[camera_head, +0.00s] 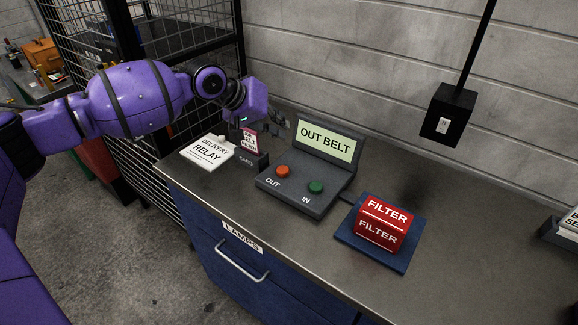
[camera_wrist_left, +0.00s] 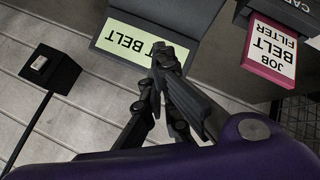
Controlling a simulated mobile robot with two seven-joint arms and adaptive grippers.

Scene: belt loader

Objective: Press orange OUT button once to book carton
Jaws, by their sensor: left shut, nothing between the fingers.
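The orange OUT button (camera_head: 283,171) sits on the left of a dark grey control box (camera_head: 302,200), beside the green IN button (camera_head: 316,187). A pale green OUT BELT sign (camera_head: 326,142) stands at the back of the box and shows upside down in the left wrist view (camera_wrist_left: 137,46). The red FILTER carton (camera_head: 381,225) rests on a blue mat (camera_head: 346,235) to the right. My left gripper (camera_head: 281,131) is shut and empty, behind and left of the box, apart from the button. In the left wrist view its fingertips (camera_wrist_left: 163,58) overlap the sign. My right gripper is not in view.
A black switch box (camera_head: 447,115) hangs over the bench. The bench front right is clear.

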